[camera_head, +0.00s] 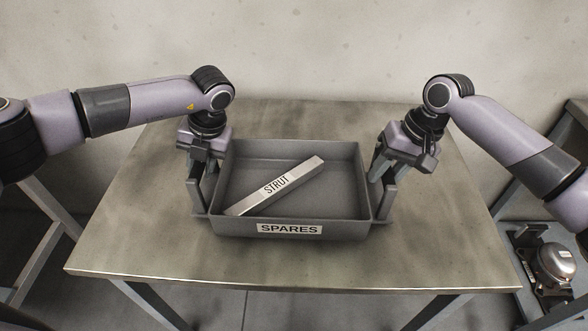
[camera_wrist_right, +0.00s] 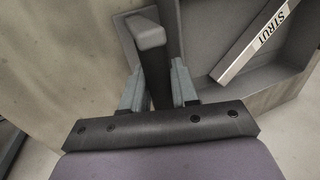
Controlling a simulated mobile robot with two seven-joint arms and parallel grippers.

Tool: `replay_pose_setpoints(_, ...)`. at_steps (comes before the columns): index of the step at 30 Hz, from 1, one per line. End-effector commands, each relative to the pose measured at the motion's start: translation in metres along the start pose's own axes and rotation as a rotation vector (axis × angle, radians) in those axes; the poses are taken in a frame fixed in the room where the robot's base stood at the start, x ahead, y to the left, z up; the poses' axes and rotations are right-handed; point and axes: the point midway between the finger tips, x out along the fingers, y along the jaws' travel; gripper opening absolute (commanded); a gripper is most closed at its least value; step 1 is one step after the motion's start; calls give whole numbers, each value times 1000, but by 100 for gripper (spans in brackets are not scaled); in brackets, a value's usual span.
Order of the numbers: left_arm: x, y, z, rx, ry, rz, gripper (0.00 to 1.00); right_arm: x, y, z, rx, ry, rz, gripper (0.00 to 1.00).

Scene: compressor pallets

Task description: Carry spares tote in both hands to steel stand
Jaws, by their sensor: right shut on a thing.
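The spares tote (camera_head: 346,226) is a grey open tray with a SPARES label on its front and an upright handle at each end. It sits level over the metal tabletop; whether it touches it is hard to tell. A pale STRUT bar (camera_head: 275,186) lies slantwise inside it. My right gripper (camera_head: 383,167) is shut on the tote's right handle, which shows between the fingers in the right wrist view (camera_wrist_right: 157,85). My left gripper (camera_head: 199,168) is at the left handle; its fingers are partly hidden, so its grip is unclear.
The metal-topped table (camera_head: 160,240) has bare surface around the tote, with its front edge close by. A pale wall (camera_head: 320,50) stands behind. At the lower right, a rounded metal compressor-like unit (camera_head: 556,262) sits low beside the table.

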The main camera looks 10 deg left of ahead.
Motion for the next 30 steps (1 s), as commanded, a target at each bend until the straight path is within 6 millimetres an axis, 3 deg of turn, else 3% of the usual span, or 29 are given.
replay_pose_setpoints(8,12,-1,1,-5,-1,4,0,11,6,-1,3,4,2,0)
replay_pose_setpoints(9,11,-1,0,-4,1,4,42,10,6,0,5,1,5,42)
replay_pose_setpoints(10,11,-1,0,-4,1,4,52,10,6,0,4,0,5,52)
replay_pose_setpoints(11,11,-1,0,-4,1,4,54,10,6,0,4,0,4,54)
replay_pose_setpoints(22,4,-3,0,-1,-1,0,54,10,4,0,1,0,1,54)
replay_pose_setpoints(30,-46,-3,1,-2,-4,-1,54,10,4,0,0,0,0,54)
